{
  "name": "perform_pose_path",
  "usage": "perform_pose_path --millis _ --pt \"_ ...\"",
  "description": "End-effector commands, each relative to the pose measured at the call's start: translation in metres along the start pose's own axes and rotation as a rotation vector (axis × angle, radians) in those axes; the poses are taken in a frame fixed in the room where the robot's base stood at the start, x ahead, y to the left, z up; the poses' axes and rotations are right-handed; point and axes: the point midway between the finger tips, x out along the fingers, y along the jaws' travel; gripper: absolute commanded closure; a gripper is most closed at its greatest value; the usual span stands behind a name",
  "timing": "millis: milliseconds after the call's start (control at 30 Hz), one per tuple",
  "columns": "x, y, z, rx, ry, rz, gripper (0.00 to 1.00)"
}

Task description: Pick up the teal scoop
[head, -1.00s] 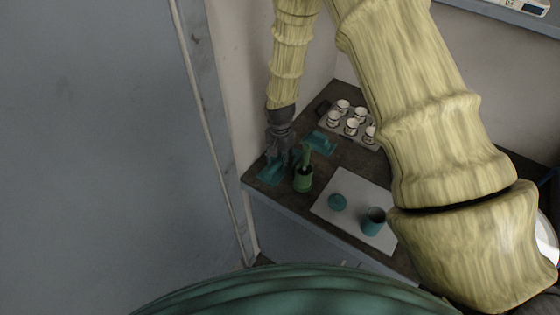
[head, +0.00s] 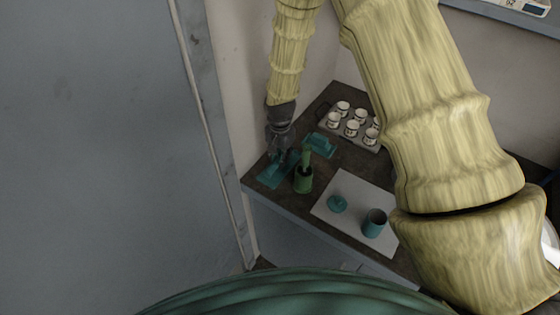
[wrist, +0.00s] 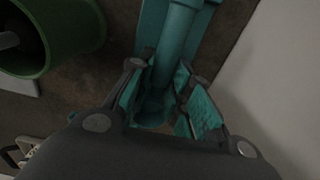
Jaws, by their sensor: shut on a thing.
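The teal scoop (wrist: 176,38) shows in the wrist view as a round teal handle running between my fingers, with a wider flat teal part behind it at the top. My gripper (wrist: 163,85) is shut on this handle, one finger on each side. In the head view my gripper (head: 279,156) points down at the left end of the counter, over the teal scoop (head: 270,178), and hides part of it. Whether the scoop touches the counter is hard to tell.
A green pot (head: 303,181) with a green upright piece stands close right of my gripper. A teal block-like object (head: 321,144) lies behind it. A tray of several white cups (head: 352,129) is farther back. A white board (head: 352,187) holds a teal canister (head: 375,223) and a round teal lid (head: 337,203).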

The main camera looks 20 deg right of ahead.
Motion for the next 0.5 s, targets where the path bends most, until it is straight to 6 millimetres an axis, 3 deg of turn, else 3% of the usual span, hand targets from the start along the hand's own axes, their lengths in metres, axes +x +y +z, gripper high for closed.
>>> perform_pose_path --millis 500 --pt "-0.085 -0.001 -0.001 0.0 0.004 -0.004 1.0"
